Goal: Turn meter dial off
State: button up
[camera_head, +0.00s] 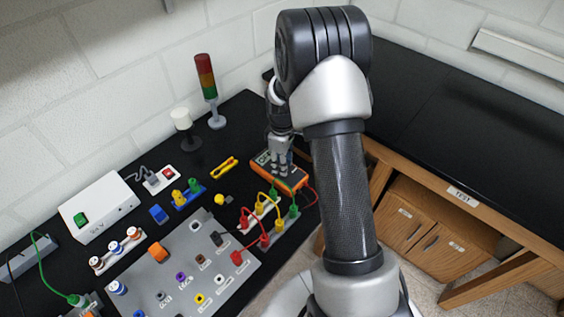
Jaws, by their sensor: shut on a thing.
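The meter (293,180) is an orange and dark handheld box lying on the black bench, right of centre. My gripper (281,168) points down over the meter and is shut at its face, where the dial would be. The fingers cover the dial, so its pointer and setting cannot be read. Red and green leads run near the meter's front end. My arm passes in front of the bench just right of the meter.
A grey panel (206,259) with coloured sockets lies at the front. Banana plugs with red, yellow and green leads (264,239) stand close to the meter. A signal tower (208,85), white lamp (184,123) and white power box (99,205) stand behind. The right bench (450,130) is bare.

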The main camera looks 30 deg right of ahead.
jog(key=o, duration=1.1)
notch_tip(320, 180, up, 12)
dwell(0.4)
